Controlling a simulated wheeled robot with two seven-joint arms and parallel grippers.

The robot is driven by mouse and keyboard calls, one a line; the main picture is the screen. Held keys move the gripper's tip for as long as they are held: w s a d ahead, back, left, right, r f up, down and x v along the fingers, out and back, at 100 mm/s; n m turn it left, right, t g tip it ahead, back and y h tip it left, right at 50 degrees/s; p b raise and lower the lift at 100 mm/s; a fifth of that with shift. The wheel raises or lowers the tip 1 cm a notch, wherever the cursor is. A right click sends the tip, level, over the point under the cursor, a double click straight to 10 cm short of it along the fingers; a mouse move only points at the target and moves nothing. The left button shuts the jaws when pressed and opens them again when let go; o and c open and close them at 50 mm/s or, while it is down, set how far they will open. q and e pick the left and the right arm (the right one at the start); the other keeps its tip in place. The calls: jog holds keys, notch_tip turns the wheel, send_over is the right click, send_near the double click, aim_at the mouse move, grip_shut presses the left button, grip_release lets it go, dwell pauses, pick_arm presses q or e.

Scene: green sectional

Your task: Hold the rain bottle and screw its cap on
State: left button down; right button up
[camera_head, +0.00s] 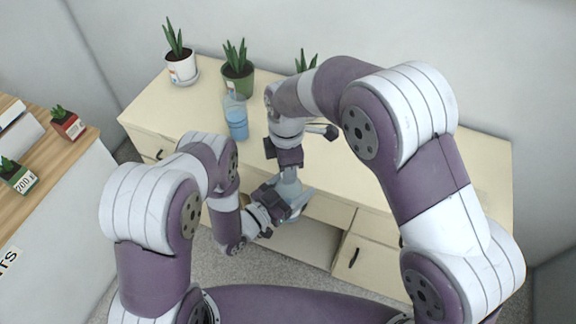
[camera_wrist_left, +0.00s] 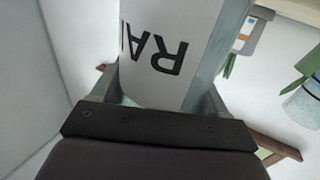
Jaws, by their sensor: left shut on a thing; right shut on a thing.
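My left gripper (camera_head: 290,192) is shut on the rain bottle (camera_head: 294,188), in front of the cabinet. In the left wrist view the rain bottle (camera_wrist_left: 172,50) shows a white label with part of the black lettering "RAI", between the two fingers of my left gripper (camera_wrist_left: 158,100). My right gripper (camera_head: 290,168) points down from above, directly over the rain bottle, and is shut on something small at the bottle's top. The cap is hidden there by the gripper, so I cannot tell how it sits on the neck.
A cream cabinet (camera_head: 145,115) stands against the wall. On it are a clear bottle with blue liquid (camera_head: 236,120), a white-potted plant (camera_head: 181,68), a green-potted plant (camera_head: 238,78) and another plant (camera_head: 306,61). A wooden-topped counter (camera_head: 50,155) with small plants is at left.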

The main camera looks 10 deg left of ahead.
jog(key=m, duration=0.4)
jog(key=shift+w+m, duration=0.15)
jog(key=shift+m, duration=0.15)
jog(key=m, duration=0.3)
jog(key=shift+w+m, duration=0.1)
jog(key=shift+m, duration=0.3)
jog(key=m, duration=0.4)
jog(key=shift+m, duration=0.3)
jog(key=m, duration=0.3)
jog(key=shift+w+d+m, duration=0.15)
jog(key=shift+m, duration=0.25)
jog(key=m, duration=0.4)
jog(key=shift+d, duration=0.1)
jog(key=m, duration=0.4)
jog(key=shift+d, duration=0.1)
jog(key=m, duration=0.4)
jog(key=shift+d, duration=0.1)
jog(key=m, duration=0.8)
jog(key=shift+s, duration=0.2)
jog(key=m, duration=0.6)
jog(key=shift+s, duration=0.15)
jog(key=o, duration=1.1)
jog(key=shift+d+f, duration=0.1)
